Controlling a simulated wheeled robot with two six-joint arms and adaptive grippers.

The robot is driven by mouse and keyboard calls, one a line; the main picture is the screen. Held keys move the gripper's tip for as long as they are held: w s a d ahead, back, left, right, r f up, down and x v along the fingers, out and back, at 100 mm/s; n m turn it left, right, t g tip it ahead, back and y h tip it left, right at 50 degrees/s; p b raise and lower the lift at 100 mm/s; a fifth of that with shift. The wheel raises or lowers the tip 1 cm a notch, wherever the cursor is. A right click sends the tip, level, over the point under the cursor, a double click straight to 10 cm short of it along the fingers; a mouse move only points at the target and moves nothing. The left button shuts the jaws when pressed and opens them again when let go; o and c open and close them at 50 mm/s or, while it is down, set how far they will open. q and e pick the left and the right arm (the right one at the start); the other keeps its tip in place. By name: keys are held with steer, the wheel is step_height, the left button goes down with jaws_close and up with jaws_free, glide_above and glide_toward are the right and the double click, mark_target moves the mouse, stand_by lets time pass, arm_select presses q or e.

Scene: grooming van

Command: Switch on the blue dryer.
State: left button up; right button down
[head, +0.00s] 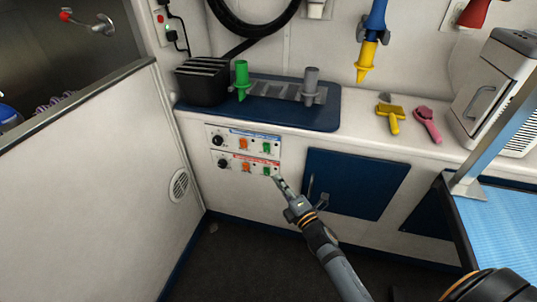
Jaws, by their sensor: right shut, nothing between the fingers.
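The blue dryer (375,15) hangs on the back wall, with a yellow nozzle pointing down. On the cabinet front are two control panels. The upper panel (231,133) has a blue label strip, a black knob, an orange switch (244,144) and a green switch (269,147). The lower panel (231,157) has a red label strip and the same kinds of controls, with its green switch (267,171) at the right. My right gripper (279,182) is shut and empty, its tip just right of and below the lower green switch; I cannot tell whether it touches. Switch positions are too small to read.
A blue mat (325,118) on the counter holds a rack with green and grey nozzles. A yellow brush (389,118) and a pink brush (427,124) lie to its right. A blue cabinet door (350,185) is below. A blue-topped table (505,235) stands at right.

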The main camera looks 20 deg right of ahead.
glide_toward(263, 146)
steer(key=w+a, duration=0.2)
steer(key=a, duration=0.1)
arm_select(q)
steer(key=shift+s+a+f, duration=0.15)
steer(key=shift+s+f, duration=0.05)
steer(key=shift+f, duration=0.4)
steer(key=shift+s+a+f, duration=0.15)
steer(key=shift+s+f, duration=0.05)
steer(key=shift+f, duration=0.35)
arm_select(e)
steer(key=w, duration=0.1)
steer(key=w+d, duration=0.2)
steer(key=shift+w+r, duration=0.3)
steer(key=shift+w, duration=0.05)
arm_select(q)
steer(key=shift+p, duration=0.35)
